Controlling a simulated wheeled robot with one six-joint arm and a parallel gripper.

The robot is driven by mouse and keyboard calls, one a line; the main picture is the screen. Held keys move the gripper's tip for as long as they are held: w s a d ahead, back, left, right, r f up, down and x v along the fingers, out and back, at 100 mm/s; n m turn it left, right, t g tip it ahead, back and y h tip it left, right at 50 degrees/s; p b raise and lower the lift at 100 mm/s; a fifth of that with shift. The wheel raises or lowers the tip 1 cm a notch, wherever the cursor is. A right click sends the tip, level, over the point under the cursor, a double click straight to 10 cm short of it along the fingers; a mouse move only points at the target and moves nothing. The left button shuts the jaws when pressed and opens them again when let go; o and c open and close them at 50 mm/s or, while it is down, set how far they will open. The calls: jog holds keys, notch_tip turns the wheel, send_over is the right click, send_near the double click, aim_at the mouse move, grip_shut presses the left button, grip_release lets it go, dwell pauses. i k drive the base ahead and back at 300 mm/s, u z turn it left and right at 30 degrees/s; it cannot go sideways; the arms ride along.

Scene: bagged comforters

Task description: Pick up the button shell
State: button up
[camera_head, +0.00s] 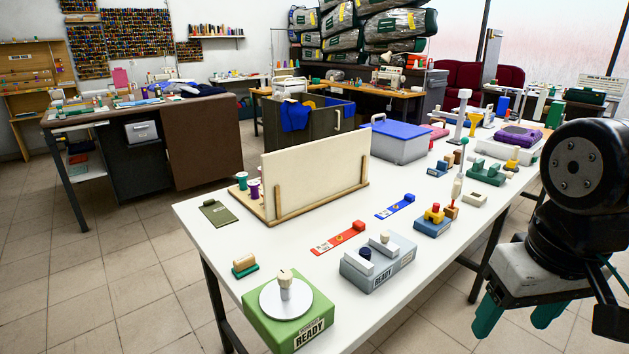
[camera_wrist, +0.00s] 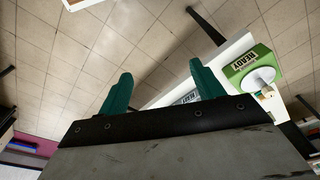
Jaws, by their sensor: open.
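I cannot tell for sure which small part is the button shell. The grey READY block (camera_head: 378,268) on the white table carries a dark blue round piece and a whitish round piece (camera_head: 382,238). The green READY box (camera_head: 290,318) at the near end bears a silver disc (camera_head: 285,299) with a pale knob (camera_head: 285,284); this box also shows at the right of the wrist view (camera_wrist: 247,62). My gripper (camera_head: 518,318) is open and empty, beside the table's right side. Its green fingers also show wide apart in the wrist view (camera_wrist: 160,88).
The white table (camera_head: 215,270) holds an upright cream board (camera_head: 315,178), red (camera_head: 338,239) and blue (camera_head: 396,207) strips, a blue-based block (camera_head: 432,226) and a blue-lidded bin (camera_head: 398,142). Tiled floor (camera_head: 420,325) lies open between the table and my gripper.

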aim_at(366, 253)
jog(key=u, duration=0.55)
jog(key=k, duration=0.6)
jog(key=u, duration=0.6)
jog(key=i, duration=0.45)
jog(key=z, duration=0.65)
jog(key=i, duration=0.6)
jog(key=z, duration=0.5)
